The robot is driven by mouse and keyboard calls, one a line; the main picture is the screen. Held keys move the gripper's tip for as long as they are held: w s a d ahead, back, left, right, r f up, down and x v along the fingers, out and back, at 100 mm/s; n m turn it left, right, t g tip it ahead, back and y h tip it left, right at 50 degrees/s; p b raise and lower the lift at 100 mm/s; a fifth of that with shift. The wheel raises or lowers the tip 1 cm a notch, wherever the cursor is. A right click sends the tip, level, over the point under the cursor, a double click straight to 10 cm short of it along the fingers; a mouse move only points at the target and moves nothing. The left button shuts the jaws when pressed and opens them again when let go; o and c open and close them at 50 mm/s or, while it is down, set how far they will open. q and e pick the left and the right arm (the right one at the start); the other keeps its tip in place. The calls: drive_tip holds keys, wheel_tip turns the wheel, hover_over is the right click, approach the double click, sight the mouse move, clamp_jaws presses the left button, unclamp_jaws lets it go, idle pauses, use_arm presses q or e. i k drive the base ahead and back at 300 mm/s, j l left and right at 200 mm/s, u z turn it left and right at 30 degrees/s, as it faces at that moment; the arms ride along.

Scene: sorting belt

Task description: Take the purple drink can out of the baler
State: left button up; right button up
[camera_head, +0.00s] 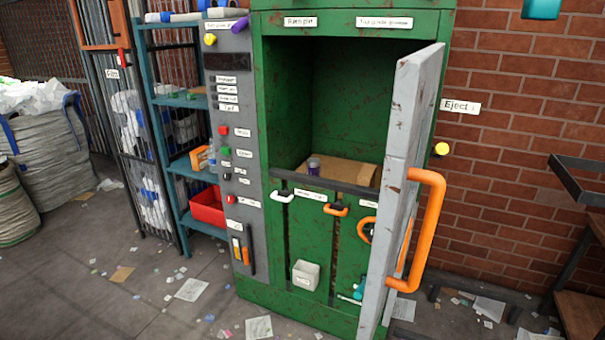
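The green baler (350,20) stands in the middle, its upper chamber open to the front. The grey baler door (405,140) is swung open at the right, with a big orange handle (430,220). Neither of my grippers is in view.
A grey control panel (232,130) adjoins the baler's left side. A teal shelf (182,100) with a red bin (208,206) stands farther left, near white sacks (45,135). A brown bench (580,300) is at right. Paper scraps litter the otherwise open floor.

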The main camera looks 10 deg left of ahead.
sight(313, 164)
drive_tip(key=k+j, duration=0.1)
drive_tip(key=j, duration=0.3)
drive_tip(key=k+j, duration=0.1)
drive_tip(key=j, duration=0.3)
drive_tip(key=i+j+z, duration=0.15)
drive_tip(key=i+j, duration=0.25)
drive_tip(key=i+j+z, duration=0.2)
drive_tip(key=i+j, duration=0.2)
drive_tip(key=j, duration=0.2)
